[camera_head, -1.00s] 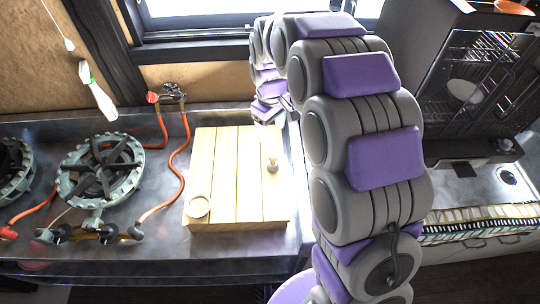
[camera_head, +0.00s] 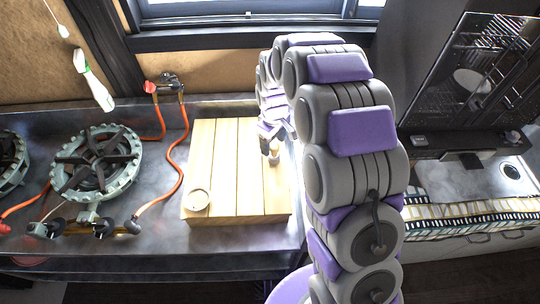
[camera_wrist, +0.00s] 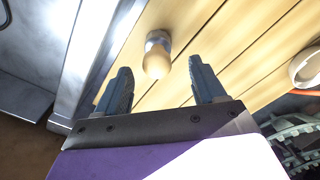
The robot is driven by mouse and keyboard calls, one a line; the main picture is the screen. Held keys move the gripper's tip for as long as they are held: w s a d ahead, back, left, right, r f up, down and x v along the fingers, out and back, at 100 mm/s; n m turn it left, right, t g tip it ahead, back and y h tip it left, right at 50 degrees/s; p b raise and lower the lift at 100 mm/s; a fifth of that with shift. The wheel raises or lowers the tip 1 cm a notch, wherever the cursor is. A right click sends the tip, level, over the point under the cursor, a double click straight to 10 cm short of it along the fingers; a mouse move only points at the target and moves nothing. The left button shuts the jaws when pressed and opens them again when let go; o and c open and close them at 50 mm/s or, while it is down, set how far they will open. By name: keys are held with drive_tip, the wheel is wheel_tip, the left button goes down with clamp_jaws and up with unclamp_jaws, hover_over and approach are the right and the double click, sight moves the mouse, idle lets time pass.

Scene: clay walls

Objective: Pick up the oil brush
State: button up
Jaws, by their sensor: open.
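The oil brush (camera_head: 274,157) stands on the right part of the wooden board, partly hidden by my gripper in the head view. In the wrist view, the oil brush (camera_wrist: 157,54) shows a rounded wooden end and a grey metal band. My gripper (camera_head: 268,146) is over the board, close to the brush. In the wrist view my gripper (camera_wrist: 160,82) is open, with one dark finger on each side of the brush's line. The brush end is just beyond the fingertips, between them in the picture, and nothing is held.
The wooden board (camera_head: 226,170) lies on a metal counter, with a small round dish (camera_head: 197,199) at its front left corner. A gas burner (camera_head: 97,163) with orange hoses stands to the left. A metal rack (camera_head: 487,65) is at the right.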

sight(273, 151)
drive_tip(key=shift+d+f+b, duration=0.6)
drive_tip(key=shift+d+f, duration=0.3)
drive_tip(key=shift+f, duration=0.3)
drive_tip(key=f, duration=0.1)
drive_tip(key=a+f, duration=0.1)
drive_tip(key=shift+a+f+b, duration=0.3)
drive_tip(key=shift+f+b, duration=0.05)
drive_tip(key=shift+b, duration=0.05)
drive_tip(key=shift+a, duration=0.45)
drive_tip(key=shift+d+r, duration=0.1)
drive_tip(key=shift+d, duration=0.9)
drive_tip(key=c, duration=0.6)
drive_tip(key=shift+a, duration=0.1)
drive_tip(key=shift+c, duration=1.3)
drive_tip(key=shift+s+a, duration=0.1)
drive_tip(key=shift+a, duration=0.5)
drive_tip(key=shift+c, duration=1.4)
